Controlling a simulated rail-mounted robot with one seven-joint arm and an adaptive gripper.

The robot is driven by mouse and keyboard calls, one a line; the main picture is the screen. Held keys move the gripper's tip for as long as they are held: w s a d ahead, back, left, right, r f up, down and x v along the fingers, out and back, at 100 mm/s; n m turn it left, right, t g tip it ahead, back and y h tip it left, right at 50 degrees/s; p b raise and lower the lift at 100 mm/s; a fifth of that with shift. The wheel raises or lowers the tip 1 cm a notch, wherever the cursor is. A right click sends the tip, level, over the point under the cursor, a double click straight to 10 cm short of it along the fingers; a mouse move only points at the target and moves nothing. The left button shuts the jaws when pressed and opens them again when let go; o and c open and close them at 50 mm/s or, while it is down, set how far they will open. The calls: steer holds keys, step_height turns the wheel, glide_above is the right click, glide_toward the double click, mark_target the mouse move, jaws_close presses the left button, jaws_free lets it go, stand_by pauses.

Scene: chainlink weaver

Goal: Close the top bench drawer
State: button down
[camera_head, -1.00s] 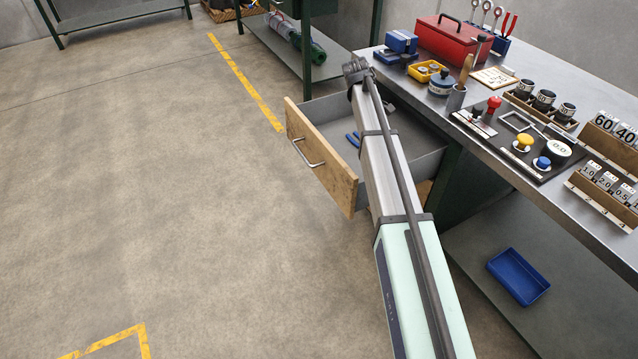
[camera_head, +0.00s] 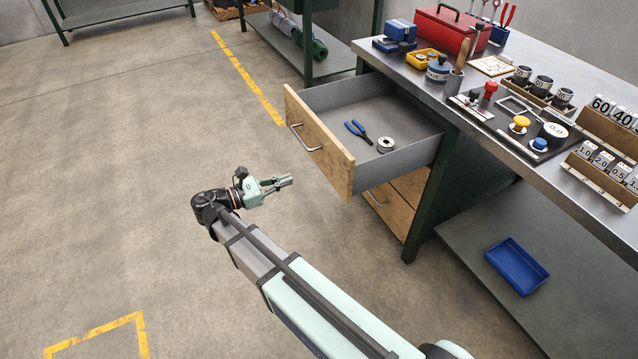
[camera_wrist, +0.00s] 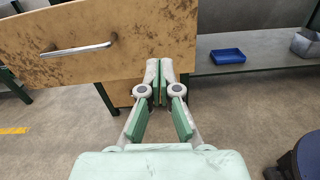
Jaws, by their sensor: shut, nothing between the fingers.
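The top bench drawer (camera_head: 319,143) is pulled well out from under the bench, with a wooden front and a metal handle (camera_head: 305,138). Inside it lie blue-handled pliers (camera_head: 358,131) and a small round metal-and-white piece (camera_head: 386,144). My gripper (camera_head: 286,182) is shut and empty, in front of and left of the drawer front, pointing toward it, apart from the handle. In the wrist view the drawer front (camera_wrist: 110,40) fills the upper left, its handle (camera_wrist: 77,49) left of my gripper (camera_wrist: 160,72). Whether the fingertips touch the wood is unclear.
A lower wooden drawer front (camera_head: 385,207) sits shut beneath. The bench top (camera_head: 455,125) carries a red toolbox (camera_head: 450,30), gauges and weights. A blue tray (camera_head: 517,266) lies on the lower shelf. The floor left of the drawer is clear.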

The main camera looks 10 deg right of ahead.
mark_target(339, 169)
steer(key=shift+n, duration=0.6)
steer(key=x, duration=0.4)
steer(key=s+f+b+x, duration=0.1)
steer(key=x, duration=0.9)
steer(key=shift+s+d+f+b, duration=0.2)
steer(key=shift+s+f+b, duration=0.1)
steer(key=shift+d, duration=0.1)
